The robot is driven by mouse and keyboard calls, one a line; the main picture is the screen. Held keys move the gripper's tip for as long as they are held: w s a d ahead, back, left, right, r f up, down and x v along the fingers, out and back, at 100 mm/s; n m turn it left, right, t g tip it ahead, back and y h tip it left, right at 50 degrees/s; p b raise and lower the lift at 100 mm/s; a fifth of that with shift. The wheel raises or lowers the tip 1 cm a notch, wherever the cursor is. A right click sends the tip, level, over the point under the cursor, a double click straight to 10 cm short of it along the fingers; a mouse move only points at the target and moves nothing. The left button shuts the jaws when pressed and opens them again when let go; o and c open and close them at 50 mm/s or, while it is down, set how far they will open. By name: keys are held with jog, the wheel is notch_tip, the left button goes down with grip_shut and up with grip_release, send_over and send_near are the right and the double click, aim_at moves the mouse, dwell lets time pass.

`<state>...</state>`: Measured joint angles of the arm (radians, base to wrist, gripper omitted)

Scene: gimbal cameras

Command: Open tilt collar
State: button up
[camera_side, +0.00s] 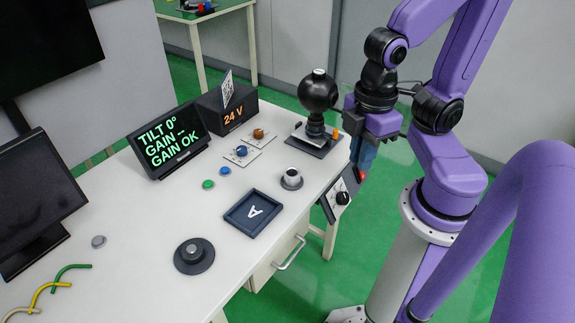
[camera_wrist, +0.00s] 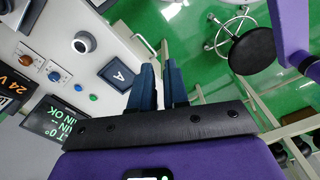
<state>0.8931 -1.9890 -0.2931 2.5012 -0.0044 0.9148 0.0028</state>
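A black ball-shaped camera head (camera_side: 318,90) sits on a short post over a dark base plate (camera_side: 316,140) at the table's far right corner. A small orange part (camera_side: 335,134) shows beside the post. I cannot make out the tilt collar clearly as a separate piece. My gripper (camera_side: 361,165) hangs pointing down, just right of the table edge and the head's base, apart from both in the picture. In the wrist view its two blue fingers (camera_wrist: 161,85) stand apart with nothing between them, so it is open. The screen (camera_side: 168,140) reads TILT 0°, GAIN –, GAIN OK.
A control panel with a black knob (camera_side: 343,198) hangs at the table edge below my gripper. A ringed cup (camera_side: 292,176), a tray marked A (camera_side: 253,212) and a dark round knob (camera_side: 194,255) stand on the table. A 24 V box (camera_side: 228,108) stands behind.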

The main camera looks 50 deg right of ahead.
jog(key=o, duration=0.3)
jog(key=shift+o, duration=0.2)
jog(key=n+t+y, duration=0.2)
jog(key=n+t, duration=1.6)
jog(key=n, duration=0.7)
send_near(335, 138)
jog(key=w, duration=0.3)
jog(key=w+r, duration=0.1)
jog(key=w, duration=0.6)
jog(key=shift+w+a+r, duration=0.15)
jog(key=shift+a+r, duration=0.05)
jog(key=shift+r, duration=0.15)
grip_shut()
